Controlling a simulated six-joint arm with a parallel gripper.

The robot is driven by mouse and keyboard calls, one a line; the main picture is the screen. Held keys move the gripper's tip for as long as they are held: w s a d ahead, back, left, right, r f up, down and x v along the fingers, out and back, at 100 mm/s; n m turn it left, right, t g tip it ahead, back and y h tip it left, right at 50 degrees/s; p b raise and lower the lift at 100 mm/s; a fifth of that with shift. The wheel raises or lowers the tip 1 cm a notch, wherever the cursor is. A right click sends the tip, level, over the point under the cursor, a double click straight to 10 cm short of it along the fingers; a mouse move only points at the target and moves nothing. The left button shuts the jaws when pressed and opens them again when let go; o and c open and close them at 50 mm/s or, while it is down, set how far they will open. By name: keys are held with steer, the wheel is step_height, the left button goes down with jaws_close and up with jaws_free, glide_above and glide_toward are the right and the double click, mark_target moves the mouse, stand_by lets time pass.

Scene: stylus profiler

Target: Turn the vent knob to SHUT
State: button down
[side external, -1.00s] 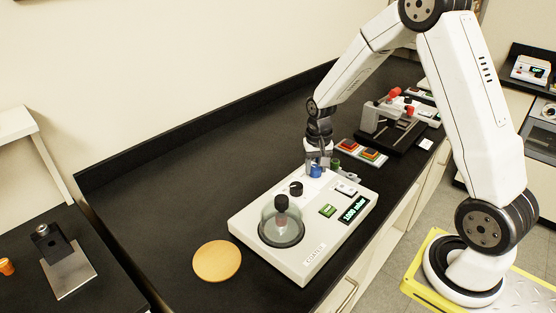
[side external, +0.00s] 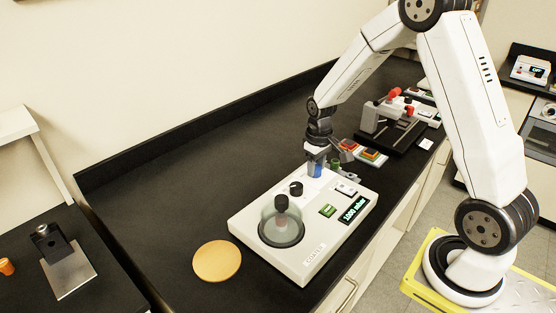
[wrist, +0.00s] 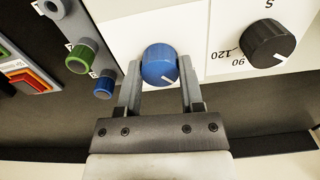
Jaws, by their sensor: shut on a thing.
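The vent knob is a blue round knob (wrist: 159,65) with a white pointer line, on the white coater unit. In the wrist view its pointer line aims toward the lower right. My gripper (wrist: 159,78) is shut on the knob, with one grey finger on each side of it. In the side view my gripper (side external: 316,168) stands over the far end of the coater (side external: 305,255), and the blue knob (side external: 315,171) shows partly between the fingers. The knob's own labels cannot be read.
A black dial (wrist: 270,43) with numbers sits right of the blue knob. A glass dome (side external: 282,222) and a lit display reading 1000 mbar (side external: 354,209) are on the coater. Green (wrist: 81,58) and blue (wrist: 104,86) pegs stand close left of my gripper.

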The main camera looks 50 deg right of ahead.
steer(key=shift+r, duration=0.1)
steer(key=shift+c, duration=1.1)
jaws_free()
steer(key=shift+r, duration=3.9)
